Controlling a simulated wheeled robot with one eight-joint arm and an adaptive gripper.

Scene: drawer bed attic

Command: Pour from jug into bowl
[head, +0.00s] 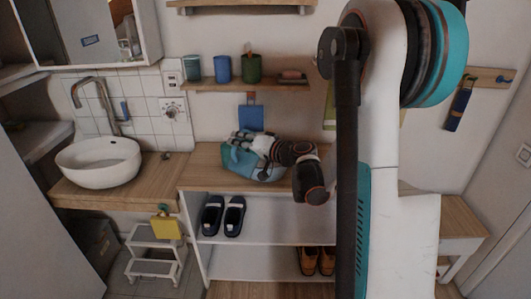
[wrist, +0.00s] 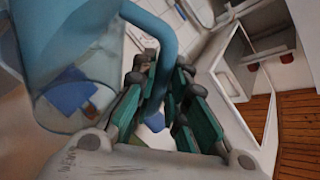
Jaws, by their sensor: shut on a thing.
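A translucent blue jug (head: 240,163) is at the wooden bench top in the middle of the head view. I cannot tell if its base touches the wood. My gripper (head: 243,138) is at its upper side, with my arm reaching in from the right. In the wrist view the jug's body (wrist: 75,40) fills the upper left. Its curved handle runs between the green-padded fingers of my gripper (wrist: 160,78), which is shut on it. I cannot make out a separate loose bowl; a white bowl-shaped basin (head: 98,164) stands on the counter to the left.
A tap (head: 103,105) rises behind the basin. A shelf (head: 235,87) with several cups hangs above the bench. Dark shoes (head: 223,216) and brown shoes (head: 317,261) sit on the shelves below. A white step stool (head: 153,257) stands lower left. Bare wood shows left of the jug.

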